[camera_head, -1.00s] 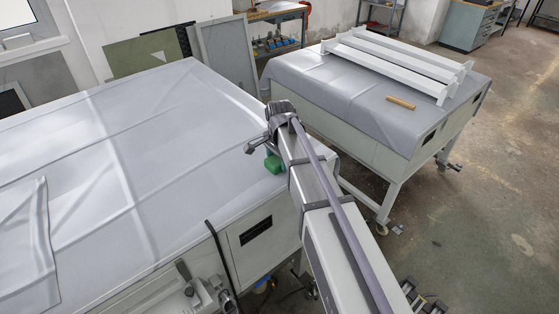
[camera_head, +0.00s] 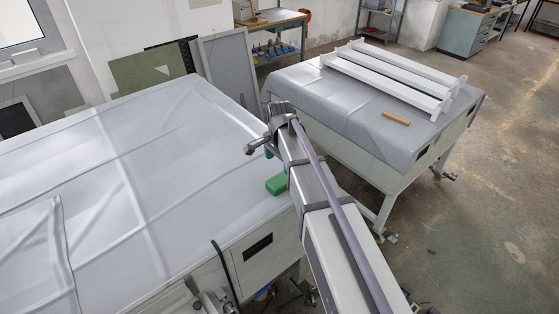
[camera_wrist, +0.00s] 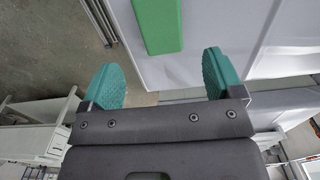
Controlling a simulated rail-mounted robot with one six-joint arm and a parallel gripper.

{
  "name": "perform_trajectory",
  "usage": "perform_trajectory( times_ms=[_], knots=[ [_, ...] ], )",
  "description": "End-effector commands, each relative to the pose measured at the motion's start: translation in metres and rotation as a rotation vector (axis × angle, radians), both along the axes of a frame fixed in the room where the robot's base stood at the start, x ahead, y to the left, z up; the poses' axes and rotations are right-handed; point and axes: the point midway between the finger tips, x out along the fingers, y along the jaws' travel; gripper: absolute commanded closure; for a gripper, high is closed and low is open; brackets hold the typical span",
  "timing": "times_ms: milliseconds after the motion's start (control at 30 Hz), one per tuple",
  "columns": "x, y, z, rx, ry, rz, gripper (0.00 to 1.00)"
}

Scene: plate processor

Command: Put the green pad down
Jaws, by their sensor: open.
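The green pad (camera_head: 277,184) lies on the grey-white covered top of the large left table (camera_head: 150,150), near its right edge. My gripper (camera_head: 268,150) is above the table beyond the pad, with a bit of one teal finger showing beside the arm. In the wrist view my gripper (camera_wrist: 164,82) has its two teal fingers wide apart with nothing between them. The green pad also shows in the wrist view (camera_wrist: 158,25), past the fingertips and apart from them, cut off by the top edge.
A second covered table (camera_head: 345,115) stands at the right with white rails (camera_head: 390,75) and a small wooden block (camera_head: 396,118) on it. A gap of floor separates the tables. Much of the left tabletop is clear. Panels (camera_head: 150,68) lean against the back wall.

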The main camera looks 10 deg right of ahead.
Motion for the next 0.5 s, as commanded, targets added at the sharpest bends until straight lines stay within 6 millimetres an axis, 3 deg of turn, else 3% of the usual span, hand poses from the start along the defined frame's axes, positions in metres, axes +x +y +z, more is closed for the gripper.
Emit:
perform_trajectory(
  times_ms=[33, 100, 300, 367, 500],
  knots=[
    [0.000, 0.000, 0.022, 0.000, 0.000, 0.000, 0.14],
    [0.000, 0.000, 0.028, 0.000, 0.000, 0.000, 0.14],
    [-0.007, 0.000, 0.027, 0.000, 0.000, 0.024, 0.14],
    [-0.029, 0.000, 0.027, 0.000, 0.000, 0.116, 0.14],
    [-0.123, -0.001, 0.027, -0.001, 0.000, 0.574, 0.14]
  ],
)
